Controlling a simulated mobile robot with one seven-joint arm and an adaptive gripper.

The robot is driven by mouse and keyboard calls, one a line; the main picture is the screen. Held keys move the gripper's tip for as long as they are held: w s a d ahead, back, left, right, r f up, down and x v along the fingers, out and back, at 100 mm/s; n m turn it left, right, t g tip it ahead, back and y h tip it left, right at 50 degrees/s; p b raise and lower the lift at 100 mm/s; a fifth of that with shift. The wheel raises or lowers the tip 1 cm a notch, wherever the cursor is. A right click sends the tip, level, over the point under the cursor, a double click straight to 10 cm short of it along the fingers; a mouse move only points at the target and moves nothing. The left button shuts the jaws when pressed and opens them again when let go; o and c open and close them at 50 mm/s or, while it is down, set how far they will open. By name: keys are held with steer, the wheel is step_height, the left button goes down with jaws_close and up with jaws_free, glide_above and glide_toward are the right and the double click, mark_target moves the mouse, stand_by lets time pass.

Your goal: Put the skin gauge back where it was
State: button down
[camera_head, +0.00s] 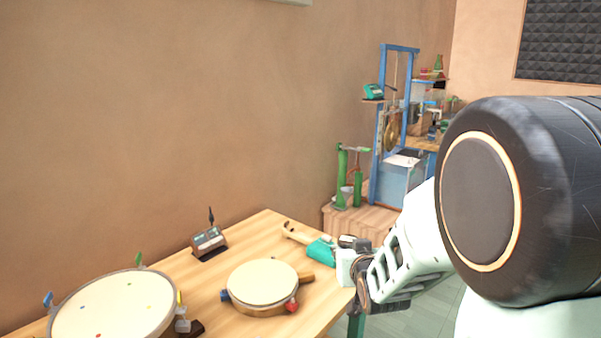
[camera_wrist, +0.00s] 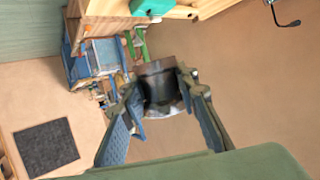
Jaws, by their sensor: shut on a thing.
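My gripper (camera_head: 357,274) is over the right edge of the wooden table, with its fingers closed on a dark, squat cylinder. In the wrist view my gripper (camera_wrist: 160,88) has one finger on each side of this dark cylinder (camera_wrist: 157,82), which has a paler, shiny end. I take it to be the skin gauge; no markings can be read. In the head view it is mostly hidden by the fingers. A larger drum (camera_head: 115,306) with coloured dots on its skin and a smaller drum (camera_head: 262,283) lie on the table.
A teal-headed tool (camera_head: 320,252) lies close to my gripper at the table's right end. A small boxed meter (camera_head: 208,242) stands near the wall.

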steer(key=shift+s+d+r+m, duration=0.1)
steer(key=shift+d+m, duration=0.2)
steer(key=shift+d, duration=0.85)
steer(key=shift+r+p, duration=0.55)
step_height(320, 180, up, 12)
steer(key=p, duration=1.2)
steer(key=shift+r, duration=0.2)
steer(key=shift+a, duration=0.1)
